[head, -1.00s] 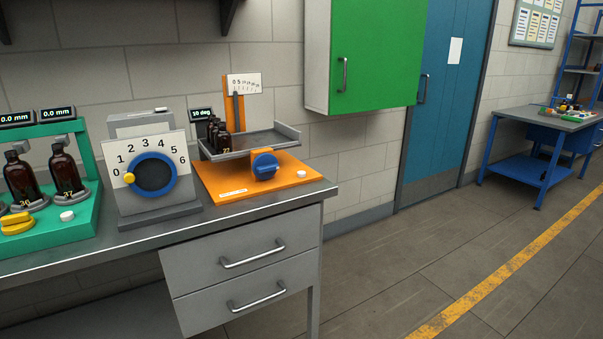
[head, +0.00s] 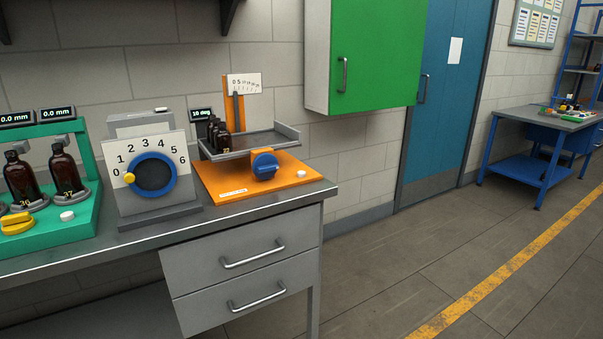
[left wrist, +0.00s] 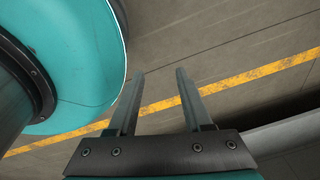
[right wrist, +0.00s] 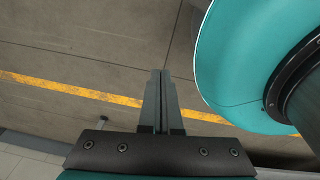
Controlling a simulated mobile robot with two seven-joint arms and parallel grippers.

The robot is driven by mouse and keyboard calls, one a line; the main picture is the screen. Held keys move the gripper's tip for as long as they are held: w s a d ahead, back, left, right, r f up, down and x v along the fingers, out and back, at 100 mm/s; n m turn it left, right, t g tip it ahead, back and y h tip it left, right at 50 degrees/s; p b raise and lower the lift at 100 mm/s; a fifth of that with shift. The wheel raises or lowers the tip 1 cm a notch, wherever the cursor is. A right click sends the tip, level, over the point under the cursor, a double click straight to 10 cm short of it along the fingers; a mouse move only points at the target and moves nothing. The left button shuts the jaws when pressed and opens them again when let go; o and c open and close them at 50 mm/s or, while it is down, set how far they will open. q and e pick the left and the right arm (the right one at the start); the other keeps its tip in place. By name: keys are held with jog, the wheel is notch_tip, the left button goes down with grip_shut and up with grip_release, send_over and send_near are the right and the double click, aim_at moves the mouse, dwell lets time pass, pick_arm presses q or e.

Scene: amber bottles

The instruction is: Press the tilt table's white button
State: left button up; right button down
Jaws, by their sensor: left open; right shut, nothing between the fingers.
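The tilt table has an orange base (head: 220,187) at the right end of the grey bench. Its white button (head: 301,173) sits on the base's front right corner. A blue knob (head: 265,165) is on the front, and a grey tray (head: 262,142) above holds several small dark bottles at its left end. A small display behind it seems to read 10 deg. Neither gripper shows in the head view. My left gripper (left wrist: 160,92) is open and empty over the floor in the left wrist view. My right gripper (right wrist: 160,88) is shut and empty over the floor.
A grey dial box (head: 152,172) numbered 0 to 6 stands left of the tilt table. Further left, a green stand (head: 85,215) holds amber bottles and has its own white button (head: 67,216). A green wall cabinet (head: 375,55) hangs behind.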

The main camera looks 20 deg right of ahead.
pick_arm(q)
jog(key=s+d+r+p, duration=0.2)
jog(key=r+p, duration=0.5)
jog(key=s+d+r+g+p, duration=0.1)
jog(key=s+r+p, duration=0.1)
jog(key=r+p, duration=0.5)
jog(key=shift+s+d+r+h+p, duration=0.25)
jog(key=shift+s+d+h+p, duration=0.1)
jog(key=shift+p, duration=0.1)
pick_arm(e)
jog(key=s+a+r, duration=0.2)
jog(key=r, duration=0.5)
jog(key=s+a+r+g, duration=0.1)
jog(key=s+r, duration=0.1)
jog(key=r, duration=0.5)
jog(key=shift+s+a+r+y, duration=0.25)
jog(key=shift+s+a+y, duration=0.05)
jog(key=shift+a, duration=0.1)
pick_arm(q)
jog(key=shift+w, duration=0.2)
pick_arm(e)
jog(key=shift+w, duration=0.15)
